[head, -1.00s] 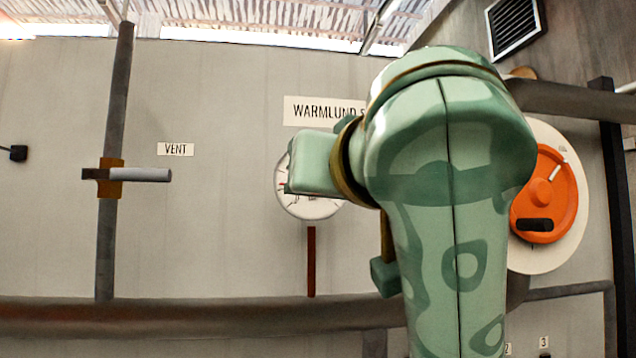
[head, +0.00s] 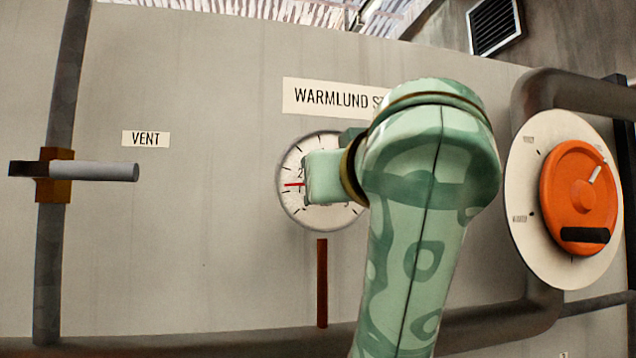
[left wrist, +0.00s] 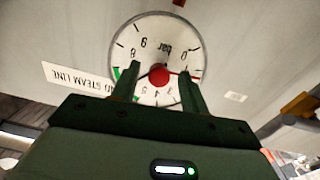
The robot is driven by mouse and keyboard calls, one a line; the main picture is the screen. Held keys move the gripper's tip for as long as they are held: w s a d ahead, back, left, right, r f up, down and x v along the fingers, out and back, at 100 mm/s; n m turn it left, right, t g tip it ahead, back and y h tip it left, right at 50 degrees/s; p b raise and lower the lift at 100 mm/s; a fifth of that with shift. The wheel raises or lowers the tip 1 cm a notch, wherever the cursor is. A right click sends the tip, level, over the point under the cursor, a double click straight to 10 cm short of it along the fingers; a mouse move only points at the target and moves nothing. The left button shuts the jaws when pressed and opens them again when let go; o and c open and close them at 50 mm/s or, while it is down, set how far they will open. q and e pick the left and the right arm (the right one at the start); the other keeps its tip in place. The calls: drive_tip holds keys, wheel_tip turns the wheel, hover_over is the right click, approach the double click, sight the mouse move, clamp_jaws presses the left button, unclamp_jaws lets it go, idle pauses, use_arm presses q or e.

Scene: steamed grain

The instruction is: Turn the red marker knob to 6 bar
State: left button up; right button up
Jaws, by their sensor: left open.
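The round white gauge (head: 318,215) is on the wall, partly hidden by my left arm in the head view. It also shows upside down in the left wrist view (left wrist: 165,23). A round red knob (left wrist: 159,77) sits at its centre. A red line (head: 293,184) points left on the dial in the head view, and right in the left wrist view. A green mark lies on the dial's opposite side. My left gripper (left wrist: 160,70) is open, with one finger on each side of the knob in the picture. I cannot tell whether they touch it. My right gripper is not in view.
An orange handwheel (head: 560,200) on a pale disc is to the right. A vent lever (head: 105,171) on a vertical pipe is to the left. A dark red pipe (head: 322,285) runs below the gauge to a thick horizontal pipe (head: 230,345). A sign (head: 330,97) is above.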

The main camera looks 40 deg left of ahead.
use_arm(q)
drive_tip(key=shift+w+a, duration=0.15)
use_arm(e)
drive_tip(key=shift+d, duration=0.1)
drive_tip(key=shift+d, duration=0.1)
use_arm(q)
clamp_jaws()
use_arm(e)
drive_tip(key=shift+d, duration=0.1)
